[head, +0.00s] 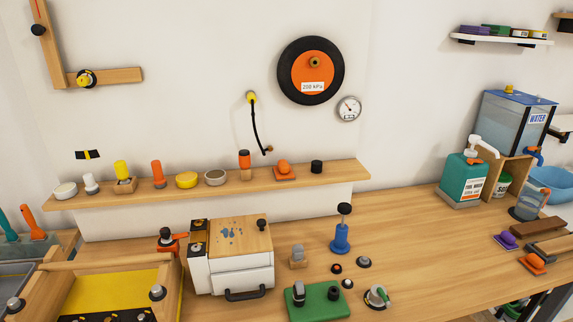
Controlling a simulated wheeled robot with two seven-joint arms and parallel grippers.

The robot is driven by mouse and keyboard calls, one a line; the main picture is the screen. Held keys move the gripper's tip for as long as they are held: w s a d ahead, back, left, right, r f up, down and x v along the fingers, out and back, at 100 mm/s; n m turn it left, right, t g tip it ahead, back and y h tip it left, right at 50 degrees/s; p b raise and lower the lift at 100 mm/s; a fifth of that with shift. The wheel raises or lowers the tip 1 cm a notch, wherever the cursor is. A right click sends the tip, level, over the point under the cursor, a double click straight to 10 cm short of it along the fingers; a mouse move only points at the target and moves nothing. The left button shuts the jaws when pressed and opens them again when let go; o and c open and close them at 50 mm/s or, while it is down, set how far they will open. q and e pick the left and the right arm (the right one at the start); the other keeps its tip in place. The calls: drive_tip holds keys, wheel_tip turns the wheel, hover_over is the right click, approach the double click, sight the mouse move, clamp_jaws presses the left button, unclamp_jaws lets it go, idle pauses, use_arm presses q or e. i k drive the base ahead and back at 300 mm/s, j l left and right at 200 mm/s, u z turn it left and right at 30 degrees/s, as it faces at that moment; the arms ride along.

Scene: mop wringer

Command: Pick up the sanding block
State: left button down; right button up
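I cannot tell for sure which object is the sanding block. An orange knobbed block (534,263) lies on the workbench at the far right, near its front edge. A similar purple knobbed block (507,241) lies just behind it. Another orange knobbed block (284,170) sits on the wall shelf, toward its right part. All three stand free, with nothing holding them. Neither of my grippers shows in the head view.
The workbench (430,250) is clear in its middle right. A brown plank (538,227) lies beside the purple block. A clear jar (527,206) and teal bottle (464,178) stand behind. A white box (232,272), blue stand (341,238) and green base (322,304) occupy the left.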

sight(283, 172)
drive_tip(key=i+l+z, duration=0.15)
drive_tip(key=l+z, duration=0.25)
drive_tip(key=i+l+z, duration=0.25)
drive_tip(key=z, duration=0.15)
